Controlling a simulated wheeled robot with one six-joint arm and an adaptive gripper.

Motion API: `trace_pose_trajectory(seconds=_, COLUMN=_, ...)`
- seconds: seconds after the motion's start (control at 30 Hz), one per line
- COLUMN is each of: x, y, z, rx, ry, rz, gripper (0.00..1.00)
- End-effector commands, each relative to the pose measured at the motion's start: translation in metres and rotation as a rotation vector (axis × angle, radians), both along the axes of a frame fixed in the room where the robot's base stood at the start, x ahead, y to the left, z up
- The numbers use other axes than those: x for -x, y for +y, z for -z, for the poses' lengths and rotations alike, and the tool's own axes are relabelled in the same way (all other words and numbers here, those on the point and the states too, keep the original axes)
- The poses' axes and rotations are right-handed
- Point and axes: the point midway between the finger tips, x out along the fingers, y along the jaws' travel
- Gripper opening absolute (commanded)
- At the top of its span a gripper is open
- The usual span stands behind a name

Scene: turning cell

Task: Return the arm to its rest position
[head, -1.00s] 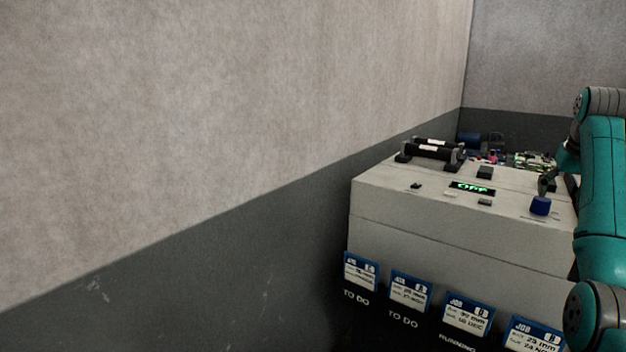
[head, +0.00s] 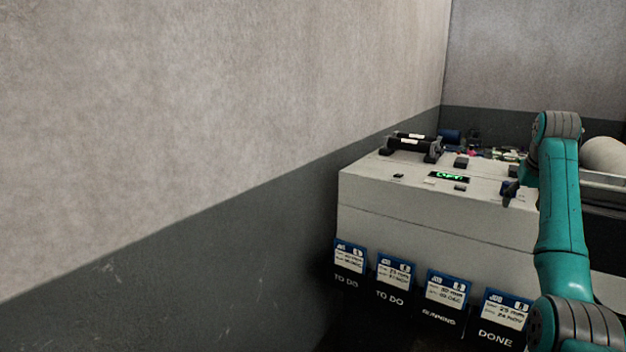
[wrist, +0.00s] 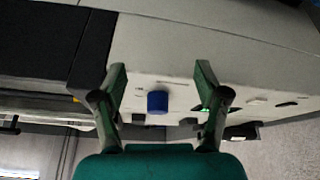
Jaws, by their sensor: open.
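My arm, teal with grey joints, stands at the right of the head view. My gripper (wrist: 161,78) is open in the wrist view, its two green fingers apart with nothing held between them. A blue knob (wrist: 157,101) on the pale machine top shows in the gap between the fingers in that view; I cannot tell how far off it is. In the head view the gripper is mostly hidden behind the arm, close to the knob area at the cabinet's right end.
A pale cabinet (head: 430,225) carries a small green-lit display (head: 449,177) and a black roller device (head: 411,147). Several job cards (head: 447,290) hang on its front. A grey wall (head: 200,120) runs along the left. A cream rounded object (head: 603,154) stands behind the arm at right.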

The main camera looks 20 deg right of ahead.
Motion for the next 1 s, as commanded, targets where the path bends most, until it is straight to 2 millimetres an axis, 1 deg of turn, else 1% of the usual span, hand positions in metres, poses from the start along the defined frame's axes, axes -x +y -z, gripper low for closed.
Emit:
trace_pose_trajectory(seconds=0.03, x=-0.003, y=0.003, z=0.012, rx=0.001, ry=-0.002, rz=-0.005, gripper=0.74)
trace_pose_trajectory(seconds=0.17, x=-0.013, y=0.011, z=0.042, rx=0.011, ry=-0.015, rz=-0.018, gripper=0.74)
trace_pose_trajectory(seconds=0.27, x=-0.022, y=0.019, z=0.07, rx=0.021, ry=-0.029, rz=-0.032, gripper=0.74)
trace_pose_trajectory(seconds=0.37, x=-0.03, y=0.032, z=0.108, rx=0.033, ry=-0.045, rz=-0.048, gripper=0.74)
trace_pose_trajectory(seconds=0.4, x=-0.034, y=0.039, z=0.126, rx=0.039, ry=-0.054, rz=-0.058, gripper=0.74)
trace_pose_trajectory(seconds=0.47, x=-0.039, y=0.05, z=0.154, rx=0.049, ry=-0.067, rz=-0.071, gripper=0.74)
trace_pose_trajectory(seconds=0.5, x=-0.042, y=0.059, z=0.172, rx=0.056, ry=-0.078, rz=-0.08, gripper=0.74)
trace_pose_trajectory(seconds=0.57, x=-0.044, y=0.072, z=0.199, rx=0.066, ry=-0.094, rz=-0.093, gripper=0.74)
trace_pose_trajectory(seconds=0.6, x=-0.045, y=0.08, z=0.216, rx=0.073, ry=-0.105, rz=-0.101, gripper=0.74)
trace_pose_trajectory(seconds=0.67, x=-0.046, y=0.095, z=0.242, rx=0.082, ry=-0.12, rz=-0.116, gripper=0.74)
trace_pose_trajectory(seconds=0.7, x=-0.045, y=0.104, z=0.259, rx=0.088, ry=-0.131, rz=-0.124, gripper=0.74)
trace_pose_trajectory(seconds=0.8, x=-0.041, y=0.13, z=0.298, rx=0.103, ry=-0.158, rz=-0.146, gripper=0.74)
trace_pose_trajectory(seconds=0.87, x=-0.037, y=0.145, z=0.321, rx=0.112, ry=-0.174, rz=-0.159, gripper=0.74)
trace_pose_trajectory(seconds=0.9, x=-0.034, y=0.156, z=0.336, rx=0.116, ry=-0.184, rz=-0.168, gripper=0.74)
trace_pose_trajectory(seconds=1.0, x=-0.023, y=0.183, z=0.37, rx=0.13, ry=-0.213, rz=-0.19, gripper=0.74)
